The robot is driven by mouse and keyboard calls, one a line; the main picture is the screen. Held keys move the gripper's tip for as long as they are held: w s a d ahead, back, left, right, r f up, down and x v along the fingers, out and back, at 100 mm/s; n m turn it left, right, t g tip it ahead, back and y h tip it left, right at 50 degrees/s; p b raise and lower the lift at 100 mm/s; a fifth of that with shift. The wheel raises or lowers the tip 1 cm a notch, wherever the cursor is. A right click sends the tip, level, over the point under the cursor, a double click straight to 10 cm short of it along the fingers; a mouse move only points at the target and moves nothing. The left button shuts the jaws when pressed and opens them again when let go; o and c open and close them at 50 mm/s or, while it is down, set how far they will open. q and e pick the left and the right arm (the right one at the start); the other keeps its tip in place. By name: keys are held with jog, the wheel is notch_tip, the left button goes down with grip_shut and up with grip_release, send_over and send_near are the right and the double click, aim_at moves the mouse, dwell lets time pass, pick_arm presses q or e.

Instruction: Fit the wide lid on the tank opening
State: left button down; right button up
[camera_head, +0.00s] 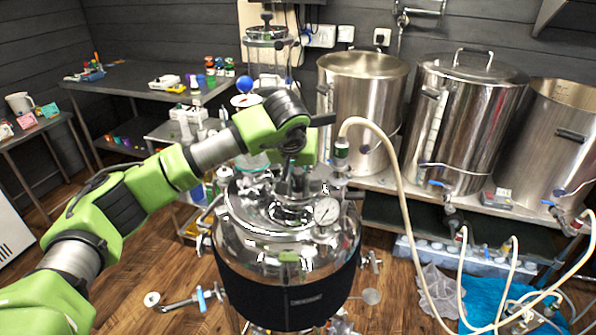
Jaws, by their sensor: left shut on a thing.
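The steel tank (290,262) with a dark jacket stands in the front middle of the view. My left arm comes in from the left, and its gripper (298,183) points down over the tank top. It is shut on the wide lid (292,213), a shiny round steel piece at the tank's top. The gripper and reflections hide much of the opening, so I cannot tell whether the lid is seated or just above the rim. My right gripper is not in view.
A pressure gauge (326,211) and a fitting with a pale hose (385,140) rise at the tank's right. Large steel kettles (465,100) stand on a bench behind. Loose fittings (198,298) lie on the wooden floor. A side table (130,80) is at back left.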

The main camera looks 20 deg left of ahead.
aim_at(298, 172)
pick_arm(q)
jog(key=shift+f, duration=0.15)
jog(key=c, duration=2.1)
grip_release()
jog(key=shift+s+r, duration=0.3)
jog(key=shift+r, duration=0.25)
jog(key=shift+p+v, duration=1.1)
jog(key=shift+v, duration=0.95)
jog(key=p+v, duration=0.2)
jog(key=v, duration=0.3)
jog(key=shift+s+d+r, duration=0.1)
jog(key=shift+s+r, duration=0.15)
